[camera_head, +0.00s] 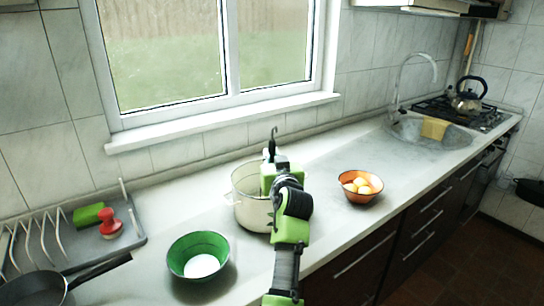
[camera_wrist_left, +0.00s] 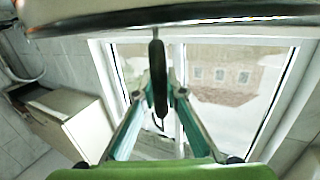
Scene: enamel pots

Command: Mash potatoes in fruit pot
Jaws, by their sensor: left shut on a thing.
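A cream pot (camera_head: 248,212) stands on the counter below the window, partly hidden by my left arm. My left gripper (camera_head: 271,160) is over the pot's right side. It is shut on a dark, slim handle with a hooked end (camera_head: 274,135) that stands up above the fingers. In the left wrist view, the fingers (camera_wrist_left: 160,92) close on this dark handle (camera_wrist_left: 157,65); a pale curved rim (camera_wrist_left: 200,20) crosses the top. The tool's lower end and the pot's inside are hidden. An orange bowl (camera_head: 346,191) right of the pot holds pale yellow, potato-like lumps (camera_head: 361,184). My right gripper is not in view.
A green bowl (camera_head: 178,265) with something white inside stands left of my arm. A sink (camera_head: 455,138) and kettle (camera_head: 467,102) are at the far right.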

